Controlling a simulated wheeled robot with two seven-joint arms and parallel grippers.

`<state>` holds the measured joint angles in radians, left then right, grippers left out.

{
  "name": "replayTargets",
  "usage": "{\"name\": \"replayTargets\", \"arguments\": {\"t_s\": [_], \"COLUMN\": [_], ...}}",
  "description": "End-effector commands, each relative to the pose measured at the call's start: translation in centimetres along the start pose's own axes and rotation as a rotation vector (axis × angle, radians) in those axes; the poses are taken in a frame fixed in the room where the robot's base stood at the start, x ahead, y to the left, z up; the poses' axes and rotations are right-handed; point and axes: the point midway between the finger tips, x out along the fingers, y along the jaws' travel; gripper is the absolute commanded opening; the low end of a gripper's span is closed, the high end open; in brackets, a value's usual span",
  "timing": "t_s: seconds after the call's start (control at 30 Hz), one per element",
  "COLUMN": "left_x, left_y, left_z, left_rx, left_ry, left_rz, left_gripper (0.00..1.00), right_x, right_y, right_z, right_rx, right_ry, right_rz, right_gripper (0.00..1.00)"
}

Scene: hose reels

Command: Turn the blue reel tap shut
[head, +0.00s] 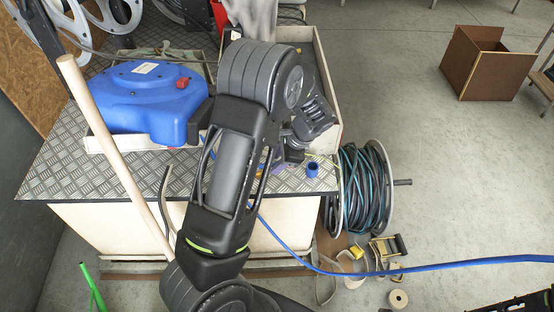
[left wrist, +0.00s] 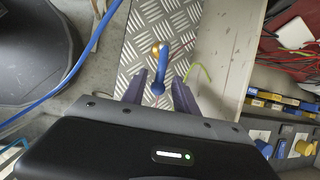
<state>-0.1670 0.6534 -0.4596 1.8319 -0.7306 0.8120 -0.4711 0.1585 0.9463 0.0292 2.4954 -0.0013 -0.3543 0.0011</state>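The blue reel (head: 145,100) with a red part (head: 183,82) sits on the checker-plate bench top. In the left wrist view a tap with a blue lever (left wrist: 160,75) and a brass-coloured fitting (left wrist: 155,49) stands over the plate. My left gripper (left wrist: 158,86) is open, its two purple fingers on either side of the lever with gaps between. In the head view my left arm hides most of my left gripper (head: 276,166) and the tap area. My right gripper's fingers do not show; a dark ribbed part is at the lower right corner.
A wooden pole (head: 110,160) leans in front of the bench (head: 60,165). A blue hose (head: 420,266) runs off to the right. A reel of dark hose (head: 362,185) stands by the bench's right side. A cardboard box (head: 485,65) stands on open floor.

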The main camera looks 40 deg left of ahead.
Motion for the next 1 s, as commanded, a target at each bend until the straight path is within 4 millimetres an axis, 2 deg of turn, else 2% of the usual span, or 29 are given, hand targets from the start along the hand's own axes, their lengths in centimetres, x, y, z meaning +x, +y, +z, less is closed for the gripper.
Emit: {"name": "replayTargets", "arguments": {"t_s": [0.17,0.6,1.0], "left_x": [0.0,-0.02,-0.04], "left_y": [0.0,0.01,0.0], "left_z": [0.0,0.0,0.0], "left_rx": [0.0,0.0,0.0], "left_ry": [0.0,0.0,0.0], "left_rz": [0.0,0.0,0.0], "left_gripper": [0.35,0.0,0.0], "right_x": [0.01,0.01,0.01], "right_y": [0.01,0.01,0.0], "right_z": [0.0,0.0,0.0], "right_rx": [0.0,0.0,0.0], "right_ry": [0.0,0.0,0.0], "right_rz": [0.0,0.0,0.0], "right_gripper": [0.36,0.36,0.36]}}
